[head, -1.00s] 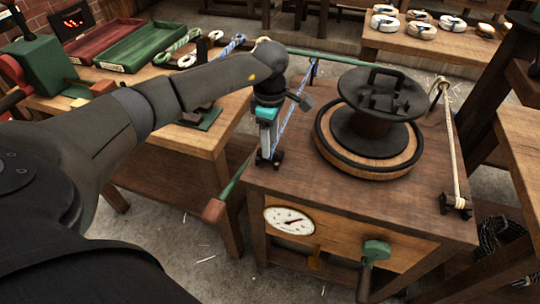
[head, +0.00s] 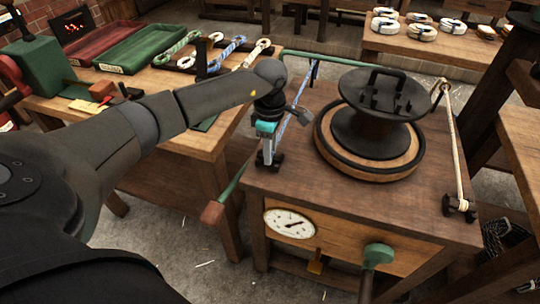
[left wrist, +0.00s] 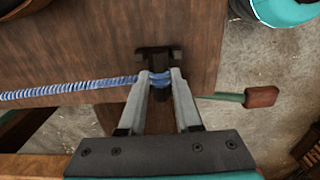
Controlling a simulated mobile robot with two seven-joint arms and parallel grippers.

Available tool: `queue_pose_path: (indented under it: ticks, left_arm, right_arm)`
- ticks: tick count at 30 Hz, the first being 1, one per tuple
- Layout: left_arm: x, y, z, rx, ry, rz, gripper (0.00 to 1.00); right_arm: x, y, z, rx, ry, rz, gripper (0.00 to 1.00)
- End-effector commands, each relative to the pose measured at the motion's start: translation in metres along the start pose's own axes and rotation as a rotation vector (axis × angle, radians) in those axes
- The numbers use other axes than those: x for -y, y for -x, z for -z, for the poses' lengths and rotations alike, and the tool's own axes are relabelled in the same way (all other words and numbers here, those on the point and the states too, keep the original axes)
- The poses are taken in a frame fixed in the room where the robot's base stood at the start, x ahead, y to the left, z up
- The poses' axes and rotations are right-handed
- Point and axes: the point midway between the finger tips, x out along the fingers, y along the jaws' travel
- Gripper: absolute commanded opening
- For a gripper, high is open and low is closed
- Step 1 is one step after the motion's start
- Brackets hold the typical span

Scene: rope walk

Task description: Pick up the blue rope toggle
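The blue rope toggle (left wrist: 159,79) sits at the end of a blue-and-white rope (left wrist: 70,88), over a dark forked holder (left wrist: 152,52) at the machine's front left corner. My left gripper (left wrist: 160,75) points down over it in the left wrist view. Its two fingers press from either side, with the blue toggle filling the gap between the tips. In the head view my left gripper (head: 268,158) stands at the holder and hides most of the toggle. My right gripper is not in view.
The machine's wooden top (head: 330,200) carries a black spool (head: 375,110). A cream rope (head: 453,140) ends at a second dark holder (head: 459,206) on the right. A green rod (head: 235,182) with a brown handle is close left of my gripper. The left bench holds trays and rope pieces.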

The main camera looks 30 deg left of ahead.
Motion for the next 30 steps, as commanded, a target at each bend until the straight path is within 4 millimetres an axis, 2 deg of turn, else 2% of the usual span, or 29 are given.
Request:
queue_pose_path:
  ticks: [1, 8, 23, 30]
  left_arm:
    - [0.000, 0.000, 0.000, 0.000, 0.000, 0.000, 0.26]
    - [0.000, 0.000, 0.000, 0.000, 0.000, 0.000, 0.00]
    - [0.000, 0.001, 0.000, 0.000, 0.000, -0.001, 0.00]
    - [-0.001, 0.014, 0.001, 0.000, 0.001, -0.002, 0.00]
  right_arm:
    - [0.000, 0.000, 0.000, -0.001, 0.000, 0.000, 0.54]
    - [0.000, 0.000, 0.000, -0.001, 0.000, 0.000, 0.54]
    - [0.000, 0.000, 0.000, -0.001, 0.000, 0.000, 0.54]
    - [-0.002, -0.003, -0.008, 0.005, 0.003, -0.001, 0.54]
